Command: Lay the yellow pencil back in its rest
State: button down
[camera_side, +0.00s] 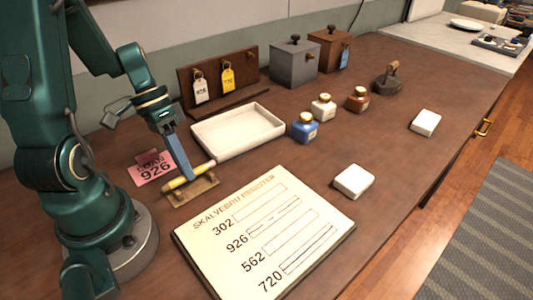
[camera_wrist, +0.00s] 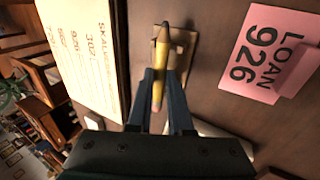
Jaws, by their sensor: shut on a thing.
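My gripper (camera_side: 184,171) is shut on the yellow pencil (camera_side: 189,175), holding it near its middle. The fingers come down from above and the pencil lies roughly level. The small wooden rest (camera_side: 194,190) is on the counter directly under the pencil. In the wrist view, the pencil (camera_wrist: 162,58) is between the two fingertips (camera_wrist: 160,85), and the rest (camera_wrist: 183,43) shows behind it, partly hidden by the pencil and fingers. The pencil is over or at the rest; I cannot tell whether they touch.
A pink loan card (camera_side: 153,168) marked 926 lies left of the rest. The register board (camera_side: 222,240) lies in front, and a white tray (camera_side: 222,143) stands behind. Ink bottles (camera_side: 304,128) and white blocks (camera_side: 353,181) are to the right, with bare counter between.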

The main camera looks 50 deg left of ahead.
jog(key=shift+f, duration=0.25)
jog(key=c, duration=0.8)
grip_release()
jog(key=shift+o, duration=0.2)
jog(key=shift+r, duration=0.15)
jog(key=shift+v, duration=2.45)
